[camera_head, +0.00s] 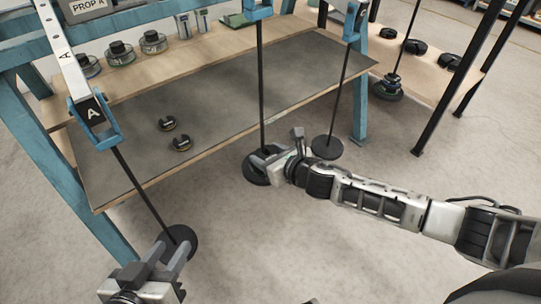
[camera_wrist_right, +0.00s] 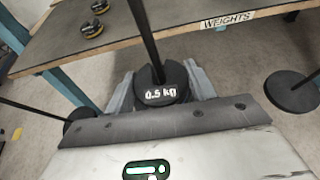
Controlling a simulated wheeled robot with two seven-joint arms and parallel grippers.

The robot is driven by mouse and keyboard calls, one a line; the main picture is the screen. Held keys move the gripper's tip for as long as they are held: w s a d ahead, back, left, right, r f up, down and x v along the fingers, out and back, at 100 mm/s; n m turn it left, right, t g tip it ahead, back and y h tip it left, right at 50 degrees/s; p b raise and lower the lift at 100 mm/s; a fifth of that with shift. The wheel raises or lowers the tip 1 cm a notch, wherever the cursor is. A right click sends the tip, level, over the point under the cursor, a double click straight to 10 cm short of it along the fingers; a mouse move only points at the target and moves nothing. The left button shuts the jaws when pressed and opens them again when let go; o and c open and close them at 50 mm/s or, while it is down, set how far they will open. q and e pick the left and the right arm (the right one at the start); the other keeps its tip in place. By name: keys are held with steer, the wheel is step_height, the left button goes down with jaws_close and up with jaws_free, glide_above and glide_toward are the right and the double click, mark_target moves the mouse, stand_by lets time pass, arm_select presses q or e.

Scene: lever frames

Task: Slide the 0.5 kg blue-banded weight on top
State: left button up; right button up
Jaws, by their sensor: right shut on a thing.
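The dark weight marked 0.5 kg (camera_wrist_right: 160,92) sits between the fingers of my right gripper (camera_wrist_right: 162,88) in the right wrist view. No blue band can be made out on it. The middle hanging rod (camera_head: 262,95) comes down to the weight, with a dark disc (camera_head: 252,174) at its foot. I cannot tell whether the weight rests on that disc. My right gripper (camera_head: 272,163) is shut on the weight, at the rod's lower end. My left gripper (camera_head: 166,255) has its fingers apart, close to the disc (camera_head: 183,238) under the rod from slider A (camera_head: 93,112).
Two yellow-banded weights (camera_head: 181,143) lie on the grey bench top (camera_head: 235,90). Another rod with a disc (camera_head: 327,147) hangs right of my right gripper. Blue frame posts (camera_head: 360,110) and the bench's front edge are near. Open floor (camera_head: 270,240) lies in front.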

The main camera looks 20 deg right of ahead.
steer(key=shift+w+a+r, duration=0.1)
steer(key=shift+w+a, duration=0.1)
steer(key=shift+w, duration=0.25)
steer(key=shift+w+a, duration=0.15)
steer(key=shift+w, duration=0.3)
stand_by(0.7)
steer(key=shift+f, duration=0.45)
stand_by(0.4)
steer(key=o, duration=1.2)
steer(key=shift+s+f, duration=0.1)
steer(key=shift+f, duration=0.05)
steer(key=shift+p+v, duration=0.7)
steer(key=shift+v, duration=0.55)
steer(key=shift+p+v, duration=1.1)
steer(key=shift+v, duration=1.15)
